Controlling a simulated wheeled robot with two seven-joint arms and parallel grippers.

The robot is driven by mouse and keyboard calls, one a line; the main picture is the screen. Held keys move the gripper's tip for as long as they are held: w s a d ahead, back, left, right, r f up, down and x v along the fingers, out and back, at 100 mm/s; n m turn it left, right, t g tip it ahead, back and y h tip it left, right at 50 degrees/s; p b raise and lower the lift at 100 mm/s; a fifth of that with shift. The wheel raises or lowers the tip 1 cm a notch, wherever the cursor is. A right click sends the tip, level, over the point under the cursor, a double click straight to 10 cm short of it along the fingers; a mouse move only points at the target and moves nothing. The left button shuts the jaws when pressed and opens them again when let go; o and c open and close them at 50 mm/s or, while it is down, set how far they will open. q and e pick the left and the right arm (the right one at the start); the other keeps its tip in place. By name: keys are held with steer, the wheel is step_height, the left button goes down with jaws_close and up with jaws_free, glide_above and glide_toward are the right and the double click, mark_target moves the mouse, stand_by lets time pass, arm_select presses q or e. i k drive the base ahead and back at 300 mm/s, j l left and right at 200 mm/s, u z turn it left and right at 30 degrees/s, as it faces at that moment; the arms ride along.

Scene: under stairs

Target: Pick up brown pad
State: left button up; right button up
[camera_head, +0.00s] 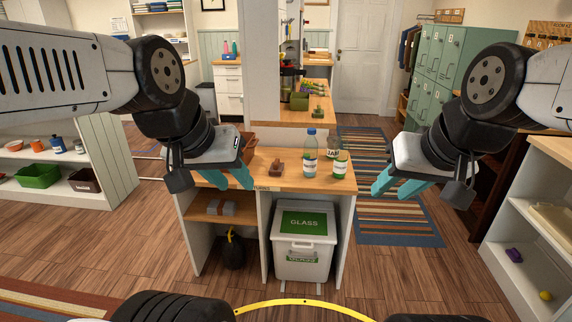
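A small brown object (277,170), which looks like the brown pad, lies on the wooden counter top (300,184) near its front edge. It has a raised part on top. My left gripper (226,180) is just left of it, apart from it, with its teal fingers spread and empty. My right gripper (396,187) is to the right of the counter, away from the pad, with its teal fingers apart and empty. A reddish-brown container (249,147) is partly hidden behind my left gripper.
A bottle with a blue cap (310,155) and a green-labelled jar (340,164) stand right of the pad. A striped rug (385,222) lies at right.

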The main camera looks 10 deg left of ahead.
mark_target(276, 167)
steer(key=i, duration=0.8)
steer(key=i+l, duration=0.15)
steer(key=i, duration=0.65)
steer(key=j+u, duration=0.05)
